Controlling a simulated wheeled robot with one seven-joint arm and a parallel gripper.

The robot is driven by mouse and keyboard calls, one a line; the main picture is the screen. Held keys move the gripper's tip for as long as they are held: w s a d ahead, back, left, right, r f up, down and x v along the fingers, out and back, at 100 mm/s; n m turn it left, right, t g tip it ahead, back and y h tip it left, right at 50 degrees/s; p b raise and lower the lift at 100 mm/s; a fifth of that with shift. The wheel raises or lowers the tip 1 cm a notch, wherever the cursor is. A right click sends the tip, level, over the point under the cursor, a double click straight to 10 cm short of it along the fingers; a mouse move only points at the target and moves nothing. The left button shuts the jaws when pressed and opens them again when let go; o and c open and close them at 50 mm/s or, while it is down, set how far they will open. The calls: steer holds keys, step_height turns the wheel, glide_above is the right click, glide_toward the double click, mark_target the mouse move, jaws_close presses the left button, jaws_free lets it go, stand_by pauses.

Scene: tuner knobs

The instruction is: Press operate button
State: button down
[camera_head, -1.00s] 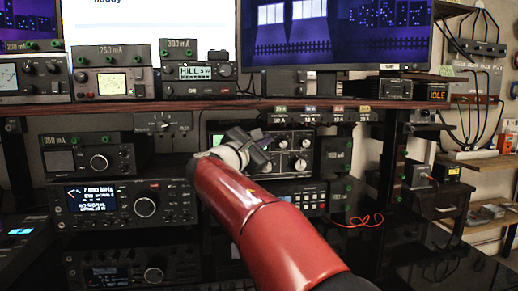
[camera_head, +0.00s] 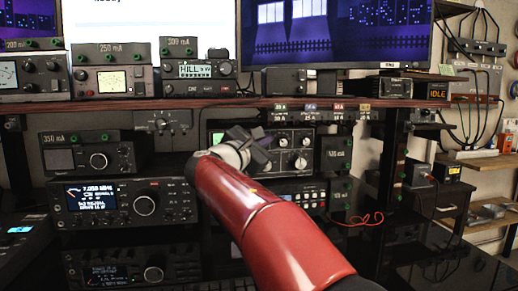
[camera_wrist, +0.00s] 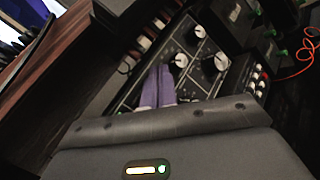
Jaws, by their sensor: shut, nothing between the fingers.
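A black tuner panel (camera_head: 306,141) with several pale round knobs stands on the shelf below the monitor. It also shows in the wrist view (camera_wrist: 199,57), tilted. My gripper (camera_head: 262,142) is in front of the panel's left part and hides some of it. In the wrist view my purple fingers (camera_wrist: 158,84) are together and empty, pointing at the panel beside the knobs. I cannot tell whether the fingertips touch it. I cannot make out a button marked operate in either view.
Radio units with displays fill the shelves, among them one (camera_head: 120,203) at lower left. A small box (camera_head: 436,90) at right shows what looks like IDLE. A red cable (camera_head: 362,219) lies right of the lower units. The dark desk at lower right looks clear.

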steer(key=s+b, duration=0.1)
steer(key=s, duration=0.1)
steer(key=s+d+b, duration=0.1)
steer(key=s+b, duration=0.1)
steer(key=s, duration=0.1)
steer(key=shift+s+d+b, duration=0.3)
steer(key=shift+s, duration=0.05)
